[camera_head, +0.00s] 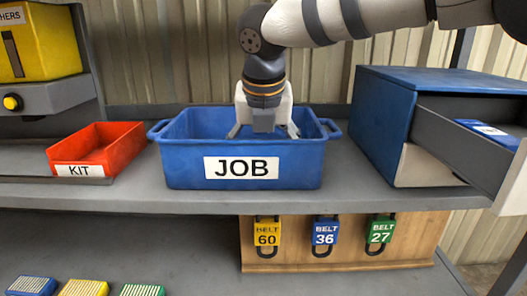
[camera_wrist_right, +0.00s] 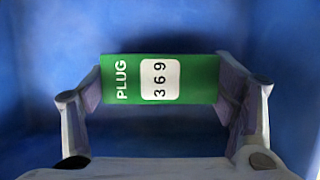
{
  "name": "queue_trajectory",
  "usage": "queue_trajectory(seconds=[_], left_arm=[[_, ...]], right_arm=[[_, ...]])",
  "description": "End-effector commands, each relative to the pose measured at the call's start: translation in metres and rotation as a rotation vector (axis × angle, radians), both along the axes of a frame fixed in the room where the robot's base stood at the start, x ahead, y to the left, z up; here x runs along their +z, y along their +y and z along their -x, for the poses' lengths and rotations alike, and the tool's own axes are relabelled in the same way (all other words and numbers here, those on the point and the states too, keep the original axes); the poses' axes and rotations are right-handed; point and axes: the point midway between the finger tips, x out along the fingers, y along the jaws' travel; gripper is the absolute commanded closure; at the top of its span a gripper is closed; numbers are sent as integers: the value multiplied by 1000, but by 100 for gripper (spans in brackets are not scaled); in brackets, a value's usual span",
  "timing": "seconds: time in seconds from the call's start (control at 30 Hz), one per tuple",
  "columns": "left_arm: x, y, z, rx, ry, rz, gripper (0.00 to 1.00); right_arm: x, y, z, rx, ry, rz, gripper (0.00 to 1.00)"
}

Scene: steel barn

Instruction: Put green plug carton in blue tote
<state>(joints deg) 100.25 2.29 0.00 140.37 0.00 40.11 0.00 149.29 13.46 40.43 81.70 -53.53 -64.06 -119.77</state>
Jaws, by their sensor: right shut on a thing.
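My right gripper (camera_head: 264,131) reaches down into the blue tote (camera_head: 190,172) labelled JOB, its fingertips just inside the rim. In the right wrist view my right gripper (camera_wrist_right: 160,95) is shut on the green plug carton (camera_wrist_right: 112,94), which reads PLUG 369. The carton spans between the two fingers, with the blue tote walls (camera_wrist_right: 35,60) around it. In the head view the carton is hidden by the tote's front wall and the gripper. I cannot tell if it touches the tote floor. My left gripper is not in view.
A red KIT bin (camera_head: 125,152) stands left of the tote on the grey shelf (camera_head: 130,192). A blue cabinet (camera_head: 385,115) with an open drawer (camera_head: 465,155) stands right. Belt tags hang on a wooden board (camera_head: 345,230) below. Several coloured boxes (camera_head: 83,288) lie lower left.

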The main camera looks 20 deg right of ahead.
Motion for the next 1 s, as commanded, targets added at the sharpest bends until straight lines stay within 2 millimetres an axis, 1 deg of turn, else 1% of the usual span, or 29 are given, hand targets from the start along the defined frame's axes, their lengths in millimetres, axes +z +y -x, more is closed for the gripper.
queue_trajectory(seconds=[0.33,0.37,0.4,0.43,0.8,0.87,0.97,1.0], left_arm=[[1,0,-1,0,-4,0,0],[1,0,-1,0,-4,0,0],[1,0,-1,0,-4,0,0],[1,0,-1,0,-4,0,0],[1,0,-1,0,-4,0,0],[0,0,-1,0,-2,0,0],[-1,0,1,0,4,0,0],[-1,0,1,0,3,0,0]], right_arm=[[-5,0,0,0,-5,-1,54],[-5,0,0,0,-5,-1,17],[-5,0,0,0,-5,-1,8],[-5,0,0,0,-5,-1,1],[-2,0,0,-1,-6,-1,1],[5,1,2,-1,-7,-2,1],[26,4,10,0,-9,-2,1],[38,5,15,0,-11,-2,1]])
